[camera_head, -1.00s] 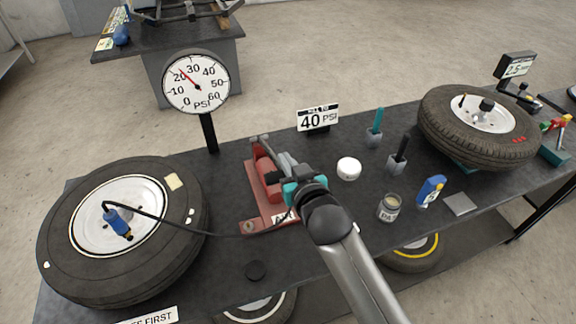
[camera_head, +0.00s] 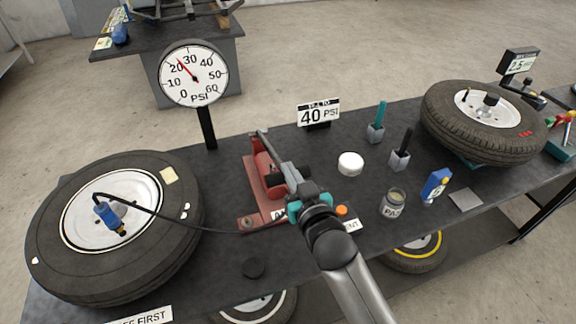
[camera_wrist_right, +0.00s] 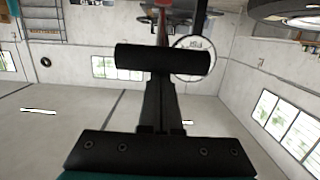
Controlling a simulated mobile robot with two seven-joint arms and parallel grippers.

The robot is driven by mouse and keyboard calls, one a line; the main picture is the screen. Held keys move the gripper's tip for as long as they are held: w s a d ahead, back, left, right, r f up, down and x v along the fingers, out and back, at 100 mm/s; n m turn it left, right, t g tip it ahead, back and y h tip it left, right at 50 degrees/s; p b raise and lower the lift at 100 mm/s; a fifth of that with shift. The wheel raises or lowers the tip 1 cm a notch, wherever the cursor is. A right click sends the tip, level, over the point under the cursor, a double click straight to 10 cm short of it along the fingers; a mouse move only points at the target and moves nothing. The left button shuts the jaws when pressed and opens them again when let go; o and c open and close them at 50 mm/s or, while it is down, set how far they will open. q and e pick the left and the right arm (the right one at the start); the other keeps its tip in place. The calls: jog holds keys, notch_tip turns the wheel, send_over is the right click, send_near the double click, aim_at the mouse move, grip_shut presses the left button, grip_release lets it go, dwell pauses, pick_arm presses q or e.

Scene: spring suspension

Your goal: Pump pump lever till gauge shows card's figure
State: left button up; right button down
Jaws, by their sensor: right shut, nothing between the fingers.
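The red foot-style pump (camera_head: 262,190) stands on the bench, its lever (camera_head: 268,150) rising from the back. My right gripper (camera_head: 296,182) is shut, low over the front right of the pump. In the right wrist view a dark crossbar (camera_wrist_right: 162,62), apparently the lever handle, lies across the tips of the shut fingers (camera_wrist_right: 160,105); contact is unclear. The round gauge (camera_head: 193,90) has its red needle between 20 and 30, near 25. The card (camera_head: 318,113) reads 40 PSI. My left gripper is not in view.
A hose runs from the pump to a blue chuck (camera_head: 108,214) on the large left tire (camera_head: 70,264).

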notch_tip(320, 180, down, 11)
jog(key=s+t+y+b, duration=0.1)
jog(key=s+t+b, duration=0.1)
jog(key=b, duration=1.1)
jog(key=shift+d+r+t, duration=0.15)
jog(key=shift+d+t, duration=0.2)
jog(key=shift+t, duration=0.35)
jog(key=shift+s, duration=0.15)
notch_tip(320, 180, up, 6)
jog(key=p, duration=0.4)
jog(key=v, duration=0.9)
dwell(0.5)
